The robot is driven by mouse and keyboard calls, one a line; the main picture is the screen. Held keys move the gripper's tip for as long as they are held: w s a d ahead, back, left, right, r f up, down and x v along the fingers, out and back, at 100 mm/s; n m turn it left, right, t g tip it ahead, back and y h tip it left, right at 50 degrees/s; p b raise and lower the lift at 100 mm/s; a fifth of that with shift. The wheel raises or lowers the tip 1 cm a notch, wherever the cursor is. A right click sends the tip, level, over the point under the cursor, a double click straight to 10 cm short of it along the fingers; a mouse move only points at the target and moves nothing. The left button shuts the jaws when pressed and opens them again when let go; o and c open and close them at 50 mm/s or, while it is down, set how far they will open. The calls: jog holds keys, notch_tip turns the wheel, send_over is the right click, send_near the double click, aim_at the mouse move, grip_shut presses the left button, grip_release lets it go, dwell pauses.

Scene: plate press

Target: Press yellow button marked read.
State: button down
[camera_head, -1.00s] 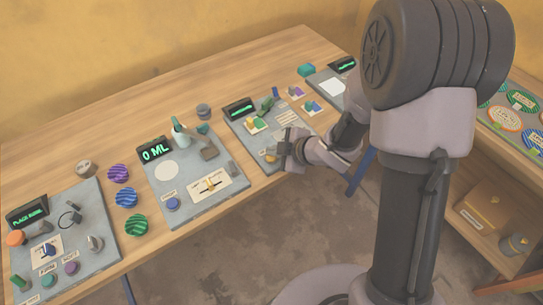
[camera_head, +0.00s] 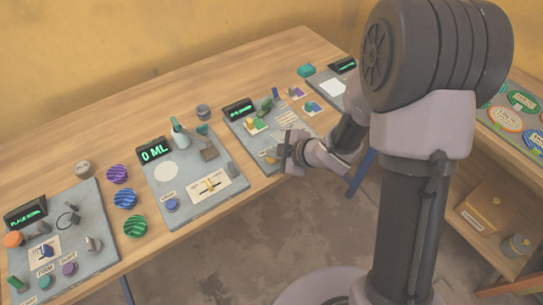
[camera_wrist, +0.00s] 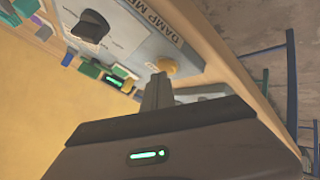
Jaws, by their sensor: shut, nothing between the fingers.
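A round yellow button (camera_wrist: 166,66) sits near the edge of a grey panel (camera_wrist: 190,60) in the wrist view, beside printed lettering that starts "DAMP ME". I cannot read "read" on it. My gripper (camera_wrist: 160,80) is shut and empty, with its fingertips just at the button; I cannot tell whether they touch it. In the head view, my gripper (camera_head: 287,150) is over the near right part of the panel (camera_head: 240,130), and a yellow spot that looks like the button (camera_head: 270,160) shows just left of it.
A black knob (camera_wrist: 92,25) stands on the same panel. In the head view, the panel's display (camera_head: 239,108) is lit, its text too small to read. A panel showing "0 ML" (camera_head: 154,151) lies to the left. Striped discs (camera_head: 125,198) lie on the wooden table (camera_head: 130,108).

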aim_at(274, 160)
jog(key=shift+r+p, duration=0.7)
jog(key=shift+r, duration=0.1)
jog(key=shift+r, duration=0.15)
notch_tip(274, 160, up, 5)
jog(key=p, duration=0.4)
jog(key=shift+p, duration=0.3)
